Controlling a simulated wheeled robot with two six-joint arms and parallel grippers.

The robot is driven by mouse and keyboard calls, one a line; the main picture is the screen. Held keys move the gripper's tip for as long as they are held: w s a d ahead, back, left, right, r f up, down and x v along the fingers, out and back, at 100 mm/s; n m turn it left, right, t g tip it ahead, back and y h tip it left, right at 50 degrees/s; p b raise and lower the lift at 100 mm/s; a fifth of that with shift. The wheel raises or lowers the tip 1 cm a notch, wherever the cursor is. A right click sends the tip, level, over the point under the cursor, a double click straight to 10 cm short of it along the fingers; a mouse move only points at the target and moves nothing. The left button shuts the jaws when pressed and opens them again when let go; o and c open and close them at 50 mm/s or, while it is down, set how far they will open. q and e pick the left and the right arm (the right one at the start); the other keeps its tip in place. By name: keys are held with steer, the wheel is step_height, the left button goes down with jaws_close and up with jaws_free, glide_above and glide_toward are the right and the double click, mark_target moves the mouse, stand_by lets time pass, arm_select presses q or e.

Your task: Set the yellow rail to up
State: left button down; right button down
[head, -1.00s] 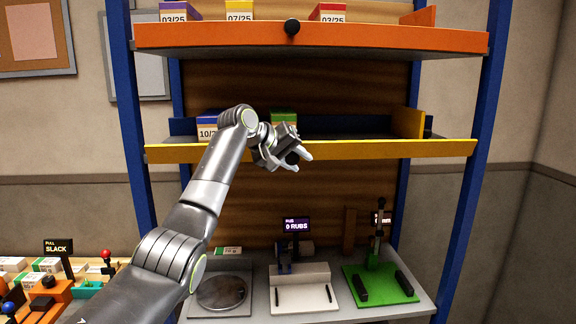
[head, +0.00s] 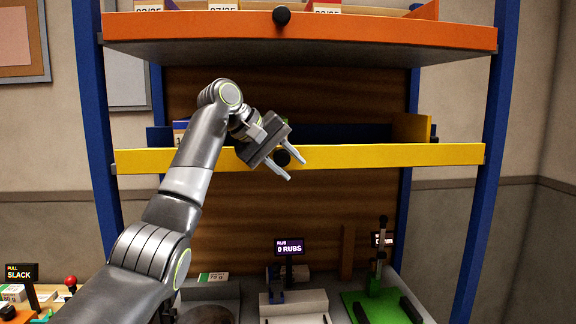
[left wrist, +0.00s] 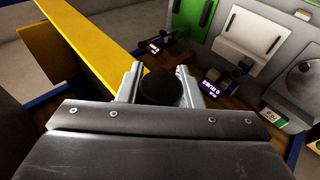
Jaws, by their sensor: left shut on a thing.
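The yellow rail (head: 400,155) runs along the front of the middle shelf and also shows in the left wrist view (left wrist: 100,40). A round black knob (head: 283,158) is on its front face. My left gripper (head: 288,167) is at this knob, with a finger on either side. In the left wrist view the knob (left wrist: 160,90) sits between the two fingers, and the gripper is shut on it. The fingers partly cover the rail there. My right gripper is in neither view.
Above is a shelf with an orange rail (head: 400,35) and its own black knob (head: 281,15). Boxes stand behind both rails. Below, a bench holds a rub counter (head: 289,247) and a green fixture (head: 362,304). Blue posts (head: 486,120) flank the shelves.

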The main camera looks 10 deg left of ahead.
arm_select(q)
steer(key=shift+r, duration=0.1)
steer(key=c, duration=1)
jaws_free()
steer(key=shift+w, duration=0.1)
steer(key=shift+s+a+r, duration=0.2)
steer(key=shift+a, duration=0.05)
steer(key=b+v, duration=0.3)
steer(key=v, duration=0.4)
steer(key=shift+a, duration=0.15)
steer(key=v, duration=0.9)
steer(key=shift+s+r+b, duration=0.1)
steer(key=shift+r+b, duration=0.15)
steer(key=shift+b, duration=0.1)
